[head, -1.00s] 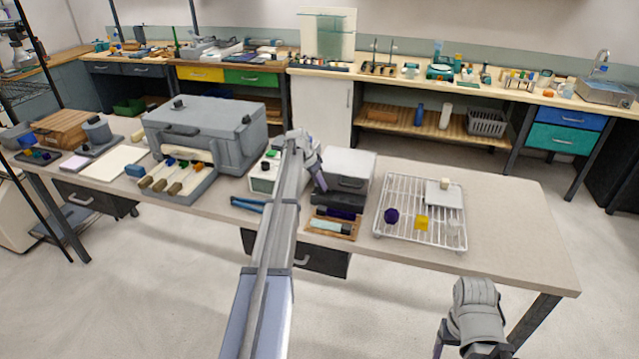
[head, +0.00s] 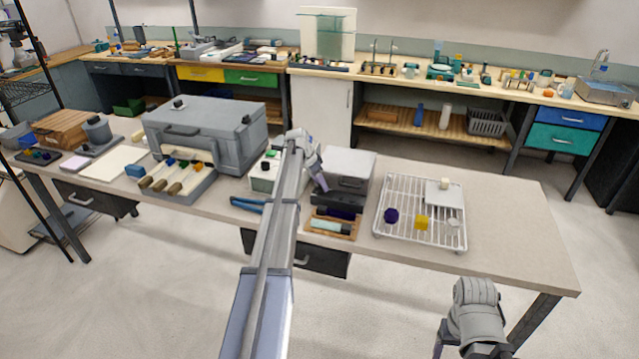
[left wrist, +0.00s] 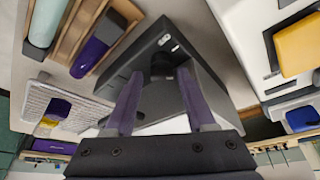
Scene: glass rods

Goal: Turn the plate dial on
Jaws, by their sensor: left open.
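The plate is a grey box on a dark base (head: 348,170), just right of my left arm in the head view. In the left wrist view its dark front panel (left wrist: 118,75) carries a round black dial (left wrist: 162,66). My left gripper (left wrist: 160,84) is open, with one purple finger on either side of the dial. Whether the fingers touch it is unclear. In the head view my left gripper (head: 321,184) is at the plate's front, and the arm hides part of that area. My right gripper (head: 440,346) is partly cut off at the bottom right, away from the table.
A wooden tray (head: 354,236) with a pale cyan and a dark purple piece lies in front of the plate. A wire rack (head: 388,244) with small blocks stands to the right. A white box (head: 259,184) and blue-handled tool (head: 243,203) lie left. The table's right end is clear.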

